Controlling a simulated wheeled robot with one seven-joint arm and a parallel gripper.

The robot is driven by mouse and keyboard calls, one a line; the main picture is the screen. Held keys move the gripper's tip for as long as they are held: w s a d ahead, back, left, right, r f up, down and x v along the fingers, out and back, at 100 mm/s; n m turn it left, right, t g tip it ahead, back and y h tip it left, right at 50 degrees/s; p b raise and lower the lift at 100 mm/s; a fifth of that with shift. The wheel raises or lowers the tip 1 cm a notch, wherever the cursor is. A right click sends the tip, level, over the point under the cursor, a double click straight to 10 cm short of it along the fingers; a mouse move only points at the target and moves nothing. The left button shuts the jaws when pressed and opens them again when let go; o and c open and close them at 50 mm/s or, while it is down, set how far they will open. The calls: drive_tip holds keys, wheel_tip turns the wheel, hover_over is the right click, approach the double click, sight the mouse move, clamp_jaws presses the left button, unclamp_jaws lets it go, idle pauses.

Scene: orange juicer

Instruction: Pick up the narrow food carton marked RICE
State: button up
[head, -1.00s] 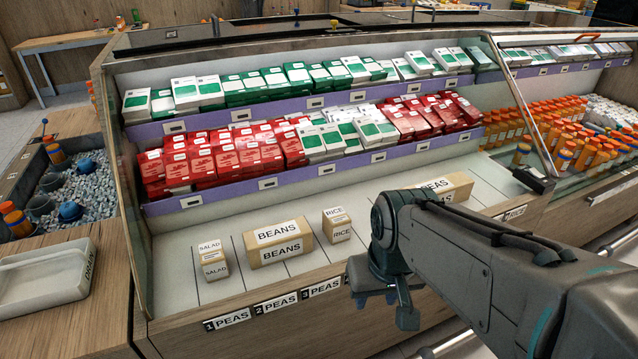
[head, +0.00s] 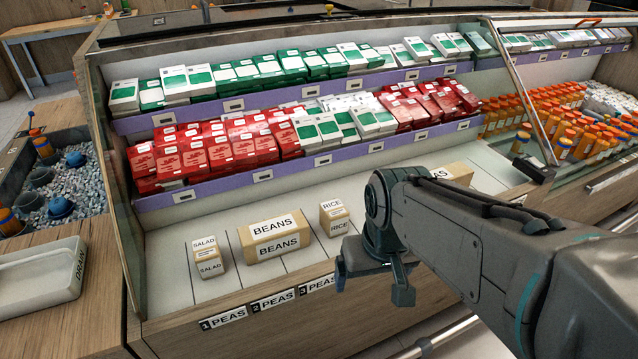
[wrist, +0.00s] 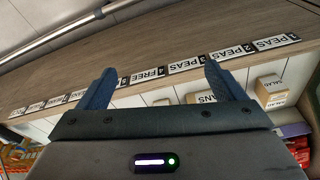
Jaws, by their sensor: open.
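The narrow RICE carton (head: 334,218) stands on the white lower shelf of the display case, to the right of the wide BEANS carton (head: 275,238). My gripper (head: 372,290) is open and empty in front of the shelf's front edge, to the right of and nearer than the RICE carton. In the wrist view my gripper (wrist: 155,88) shows its two blue fingers spread apart, over the wooden front edge with its labels. I cannot pick out the RICE carton with certainty in the wrist view.
A SALAD carton (head: 208,257) stands left of BEANS. A PEAS carton (head: 453,173) is partly hidden behind my arm. Red and green packs (head: 240,143) fill the upper shelves. A DRAIN tray (head: 40,275) lies at the left. Orange bottles (head: 575,125) stand at the right.

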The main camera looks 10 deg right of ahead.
drive_tip(key=w+r+n+g+b, duration=0.1)
drive_tip(key=w+n+b, duration=0.1)
drive_tip(key=w+n, duration=1.15)
drive_tip(key=n+g, duration=0.1)
drive_tip(key=n, duration=0.6)
approach(332, 208)
drive_tip(key=shift+s+a+b, duration=0.15)
drive_tip(key=shift+a+b, duration=0.05)
drive_tip(key=shift+b, duration=0.15)
drive_tip(key=shift+f, duration=0.2)
wheel_tip(332, 208, down, 8)
drive_tip(key=shift+r+b, duration=0.1)
drive_tip(key=shift+b, duration=0.65)
drive_tip(key=f, duration=0.3)
drive_tip(key=d+f+b, duration=0.1)
drive_tip(key=f, duration=0.1)
drive_tip(key=shift+w+f, duration=0.2)
drive_tip(key=shift+f, duration=0.15)
drive_tip(key=c, duration=1.1)
